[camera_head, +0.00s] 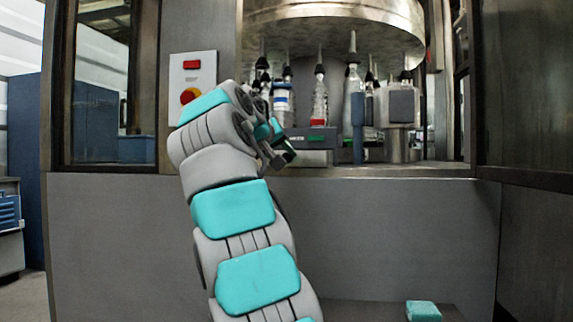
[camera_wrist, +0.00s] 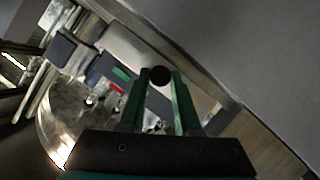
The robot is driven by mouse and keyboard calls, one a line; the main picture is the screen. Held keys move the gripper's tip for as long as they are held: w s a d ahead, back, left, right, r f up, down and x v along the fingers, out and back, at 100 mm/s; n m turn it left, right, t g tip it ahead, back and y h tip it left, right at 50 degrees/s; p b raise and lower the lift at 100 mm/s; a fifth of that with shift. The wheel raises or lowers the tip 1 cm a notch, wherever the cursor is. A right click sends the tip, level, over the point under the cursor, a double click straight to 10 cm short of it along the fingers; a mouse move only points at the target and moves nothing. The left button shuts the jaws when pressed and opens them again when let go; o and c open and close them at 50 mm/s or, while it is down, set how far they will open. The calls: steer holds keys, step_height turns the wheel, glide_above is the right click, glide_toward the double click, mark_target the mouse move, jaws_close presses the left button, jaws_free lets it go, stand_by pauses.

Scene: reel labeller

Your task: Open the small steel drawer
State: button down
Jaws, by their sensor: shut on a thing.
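My gripper (camera_wrist: 160,84) shows two green fingers in the wrist view, closed around a round black knob (camera_wrist: 160,76) at their tips. A pale steel surface (camera_wrist: 135,48) lies around the knob; it may be part of the small steel drawer, whose outline I cannot make out. In the head view my gripper (camera_head: 284,148) is at the machine's opening, just above the front ledge. My own arm and wrist hide the knob there, and I cannot tell how far the drawer is out.
Bottles (camera_head: 320,98) hang under a round steel carousel (camera_head: 335,22) behind the gripper. A grey control panel (camera_head: 192,75) with a red button stands left of it. A steel ledge (camera_head: 400,171) runs below the opening. A teal block (camera_head: 423,310) lies low at the right.

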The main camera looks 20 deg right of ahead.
steer(key=shift+s+a, duration=0.3)
steer(key=shift+s, duration=0.05)
steer(key=c, duration=0.9)
jaws_free()
steer(key=shift+s+a, duration=0.1)
steer(key=v, duration=0.7)
steer(key=shift+s+a, duration=0.15)
steer(key=shift+s, duration=0.05)
